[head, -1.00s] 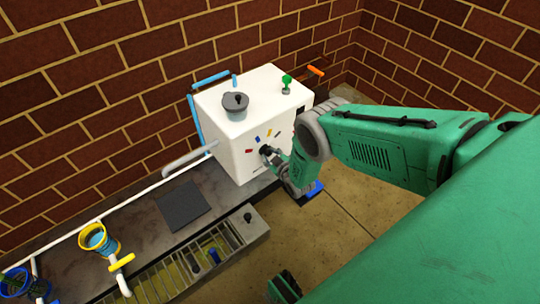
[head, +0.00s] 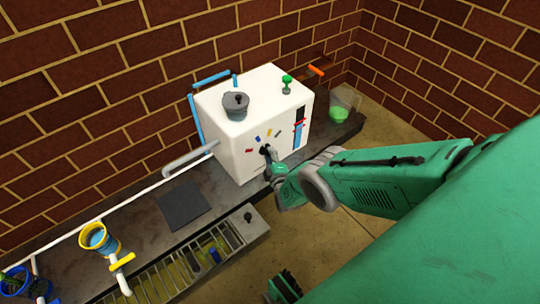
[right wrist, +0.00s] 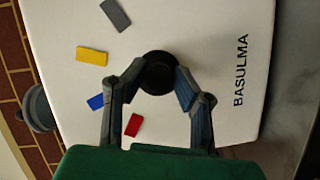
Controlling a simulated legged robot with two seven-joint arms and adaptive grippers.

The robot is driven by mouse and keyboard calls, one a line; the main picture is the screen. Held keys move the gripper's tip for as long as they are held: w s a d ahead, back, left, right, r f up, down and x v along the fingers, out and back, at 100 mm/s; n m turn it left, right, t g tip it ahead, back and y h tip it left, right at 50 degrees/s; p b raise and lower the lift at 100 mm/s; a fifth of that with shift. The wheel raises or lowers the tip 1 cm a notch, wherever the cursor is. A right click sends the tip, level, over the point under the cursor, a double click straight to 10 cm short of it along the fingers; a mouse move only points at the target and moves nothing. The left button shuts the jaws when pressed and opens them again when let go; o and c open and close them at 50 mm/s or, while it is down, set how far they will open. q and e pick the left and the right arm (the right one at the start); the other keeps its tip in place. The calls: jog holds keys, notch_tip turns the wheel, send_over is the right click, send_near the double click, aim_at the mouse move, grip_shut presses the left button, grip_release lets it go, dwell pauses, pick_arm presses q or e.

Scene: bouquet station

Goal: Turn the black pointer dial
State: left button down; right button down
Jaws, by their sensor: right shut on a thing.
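The black pointer dial (head: 264,149) sits on the front face of a white box (head: 232,160), with red, blue, yellow and grey marks around it. In the right wrist view the dial (right wrist: 157,72) is a dark round knob at the centre. My right gripper (head: 269,157) reaches it from the front. In the right wrist view its two fingertips (right wrist: 160,74) are closed on either side of the dial. Which mark the pointer faces cannot be told.
A grey lidded pot (head: 236,104) and a green knob (head: 287,84) are on top of the box. A dark square pad (head: 184,205) lies on the bench to the left. A yellow-rimmed cup (head: 98,240) stands further left. A green bowl (head: 339,115) sits behind right.

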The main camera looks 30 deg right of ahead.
jog(key=shift+s+a+f+n, duration=0.1)
jog(key=shift+a+f+n, duration=0.25)
jog(key=shift+n, duration=0.25)
dwell(0.3)
jog(key=c, duration=1.3)
grip_release()
jog(key=shift+d+r, duration=0.1)
jog(key=shift+r, duration=0.05)
jog(key=f+v, duration=0.1)
jog(key=v, duration=1)
jog(key=shift+s+a+r, duration=0.2)
jog(key=shift+s+r, duration=0.05)
jog(key=shift+s, duration=0.15)
